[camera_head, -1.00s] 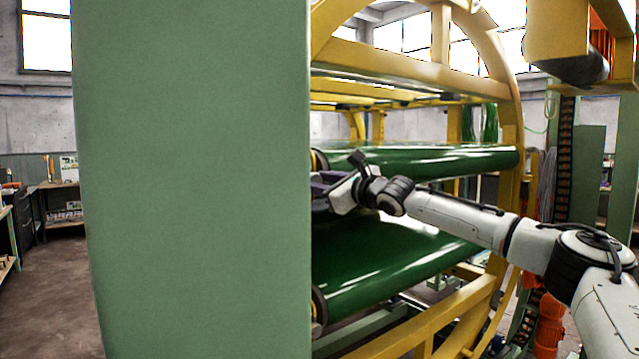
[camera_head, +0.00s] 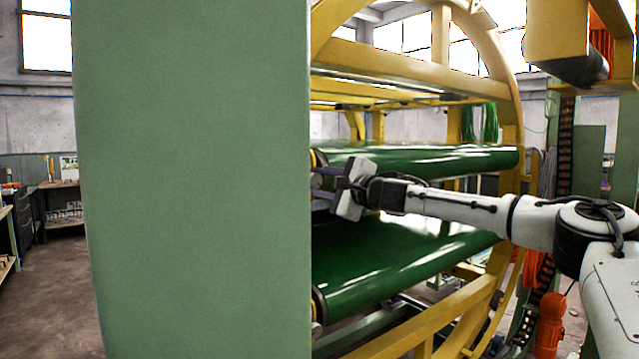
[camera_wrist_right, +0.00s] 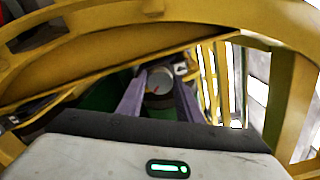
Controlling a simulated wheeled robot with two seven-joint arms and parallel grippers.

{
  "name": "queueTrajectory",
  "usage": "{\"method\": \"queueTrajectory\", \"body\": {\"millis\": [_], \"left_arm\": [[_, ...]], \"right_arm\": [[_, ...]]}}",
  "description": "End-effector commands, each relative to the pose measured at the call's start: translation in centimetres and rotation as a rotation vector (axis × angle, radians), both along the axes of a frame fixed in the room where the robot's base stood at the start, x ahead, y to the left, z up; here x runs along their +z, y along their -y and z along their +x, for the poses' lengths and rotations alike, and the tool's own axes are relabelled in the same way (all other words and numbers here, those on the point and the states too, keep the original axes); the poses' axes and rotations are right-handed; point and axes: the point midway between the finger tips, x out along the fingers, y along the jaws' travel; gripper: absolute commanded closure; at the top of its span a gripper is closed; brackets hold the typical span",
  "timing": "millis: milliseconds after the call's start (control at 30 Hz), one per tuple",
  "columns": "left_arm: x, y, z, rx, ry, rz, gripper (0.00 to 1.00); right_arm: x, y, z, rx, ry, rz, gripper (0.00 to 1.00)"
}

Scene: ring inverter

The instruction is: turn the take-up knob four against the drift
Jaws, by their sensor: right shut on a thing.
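The take-up knob shows in the right wrist view as a round grey knob (camera_wrist_right: 159,82) with a small red mark on its face. My right gripper (camera_wrist_right: 158,90) has its two purple fingers on either side of the knob and is shut on it. In the head view my right gripper (camera_head: 318,183) reaches in from the right, between the two green belt rolls. Its fingertips and the knob are hidden there behind the green panel. My left gripper is not in view.
A large green panel (camera_head: 190,180) fills the left of the head view. The yellow ring frame (camera_head: 513,100) surrounds the upper green roll (camera_head: 430,160) and the lower green roll (camera_head: 400,262). My right forearm passes through the ring opening, close to both rolls.

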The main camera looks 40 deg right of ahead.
Motion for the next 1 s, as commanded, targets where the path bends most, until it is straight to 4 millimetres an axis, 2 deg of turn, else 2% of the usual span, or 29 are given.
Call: {"method": "queueTrajectory", "body": {"millis": [667,700,800,1000], "left_arm": [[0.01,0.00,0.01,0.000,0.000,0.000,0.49],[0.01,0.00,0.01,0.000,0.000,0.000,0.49],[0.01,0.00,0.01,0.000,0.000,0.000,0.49],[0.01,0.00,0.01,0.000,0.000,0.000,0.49]], "right_arm": [[0.26,0.18,-0.04,-0.004,-0.003,-0.066,0.90],[0.26,0.18,-0.04,-0.005,-0.003,-0.066,0.66],[0.23,0.16,-0.04,-0.004,-0.004,-0.066,0.49],[0.12,0.09,-0.02,-0.002,-0.005,-0.066,0.49]]}}
